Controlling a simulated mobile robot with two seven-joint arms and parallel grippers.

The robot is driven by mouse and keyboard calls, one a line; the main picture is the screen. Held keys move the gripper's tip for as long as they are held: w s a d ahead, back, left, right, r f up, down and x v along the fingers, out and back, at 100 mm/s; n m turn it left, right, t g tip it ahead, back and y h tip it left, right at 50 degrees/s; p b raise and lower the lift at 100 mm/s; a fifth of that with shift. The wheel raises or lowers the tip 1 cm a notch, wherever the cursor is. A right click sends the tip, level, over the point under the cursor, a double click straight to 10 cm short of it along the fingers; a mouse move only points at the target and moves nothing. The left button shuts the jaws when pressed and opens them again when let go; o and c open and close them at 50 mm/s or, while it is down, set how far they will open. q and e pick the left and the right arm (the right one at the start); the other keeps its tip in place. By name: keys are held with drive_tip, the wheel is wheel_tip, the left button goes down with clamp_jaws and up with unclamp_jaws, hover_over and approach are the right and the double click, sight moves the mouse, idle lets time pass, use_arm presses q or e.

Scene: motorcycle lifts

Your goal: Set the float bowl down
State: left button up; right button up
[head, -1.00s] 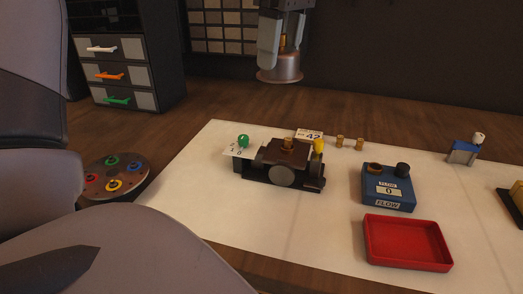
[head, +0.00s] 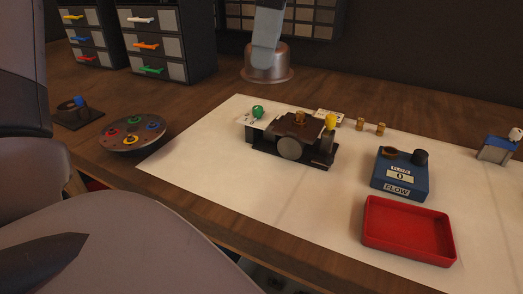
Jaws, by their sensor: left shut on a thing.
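The float bowl (head: 268,67) is a round, dull metal cup with a wider rim at its lower edge. My left gripper (head: 267,42) comes down from the top of the head view and is shut on the bowl's top. The bowl is over the dark wood behind the white mat; I cannot tell whether it touches the wood. The carburettor body (head: 297,137), dark with a round grey face and brass and yellow parts on top, sits on the mat in front of the bowl. My right gripper is not in view.
A blue flow box (head: 399,176) and an empty red tray (head: 408,231) stand on the white mat (head: 210,165) at right. A round disc with coloured rings (head: 133,133) sits at left. Drawer units (head: 165,45) stand back left. Bare wood lies left of the bowl.

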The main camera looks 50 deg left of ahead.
use_arm(q)
drive_tip(key=shift+s+d+f+n, duration=0.15)
drive_tip(key=shift+s+n, duration=0.15)
drive_tip(key=shift+s, duration=0.05)
drive_tip(key=shift+f, duration=0.3)
wheel_tip(320, 180, down, 15)
drive_tip(key=shift+r+b, duration=0.2)
drive_tip(key=shift+b, duration=0.95)
drive_tip(key=shift+f, duration=2.4)
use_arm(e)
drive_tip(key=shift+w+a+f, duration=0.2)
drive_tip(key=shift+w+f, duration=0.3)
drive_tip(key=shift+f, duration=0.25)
use_arm(q)
drive_tip(key=shift+f, duration=0.1)
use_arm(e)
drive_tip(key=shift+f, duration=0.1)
use_arm(q)
drive_tip(key=shift+f+b, duration=0.2)
drive_tip(key=shift+b, duration=0.25)
drive_tip(key=o, duration=1.1)
drive_tip(key=shift+r, duration=0.15)
